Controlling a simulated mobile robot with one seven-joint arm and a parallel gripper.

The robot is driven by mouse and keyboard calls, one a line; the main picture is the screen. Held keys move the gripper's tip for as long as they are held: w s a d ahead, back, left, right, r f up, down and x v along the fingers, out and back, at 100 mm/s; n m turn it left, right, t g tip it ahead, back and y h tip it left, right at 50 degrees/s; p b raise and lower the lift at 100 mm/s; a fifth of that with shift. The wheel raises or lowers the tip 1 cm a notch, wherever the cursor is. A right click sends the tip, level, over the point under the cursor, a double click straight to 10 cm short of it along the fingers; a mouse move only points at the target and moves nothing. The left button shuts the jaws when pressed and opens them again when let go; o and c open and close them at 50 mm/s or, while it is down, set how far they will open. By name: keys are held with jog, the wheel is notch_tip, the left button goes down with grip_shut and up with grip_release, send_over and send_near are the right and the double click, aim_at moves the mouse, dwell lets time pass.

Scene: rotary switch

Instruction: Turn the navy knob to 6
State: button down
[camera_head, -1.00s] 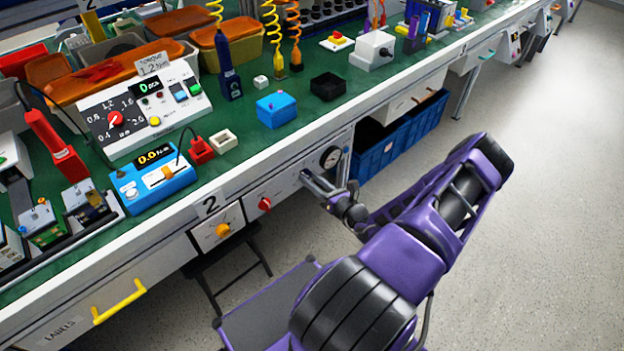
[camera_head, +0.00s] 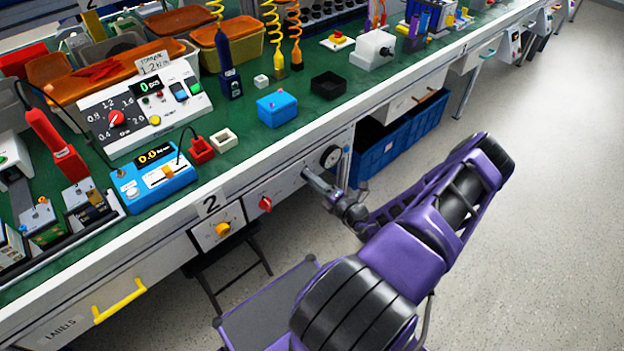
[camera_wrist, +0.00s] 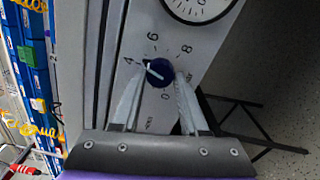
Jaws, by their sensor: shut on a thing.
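The navy knob (camera_wrist: 159,72) sits on a light panel in the wrist view, between the two fingers of my gripper (camera_wrist: 160,74). The gripper is shut on the knob. The knob's white pointer mark slants to the upper left, toward the 4 (camera_wrist: 128,62). The 6 (camera_wrist: 153,37) is above the knob and the 8 (camera_wrist: 187,49) to its upper right. The 0 is below, and the 2 is not readable. In the head view my gripper (camera_head: 310,178) reaches the bench's front panel and hides the knob.
A round dial gauge (camera_head: 330,157) is beside the gripper on the panel. A red knob (camera_head: 265,204) and a yellow knob (camera_head: 223,230) are to the left. Blue bins (camera_head: 380,145) stand under the bench to the right. The floor at right is clear.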

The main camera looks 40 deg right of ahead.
jog(key=shift+m, duration=4.2)
jog(key=shift+c, duration=2.2)
grip_release()
jog(key=shift+s, duration=0.1)
jog(key=s+d, duration=0.1)
jog(key=s, duration=1.6)
jog(key=shift+d+p, duration=0.2)
jog(key=shift+p, duration=0.2)
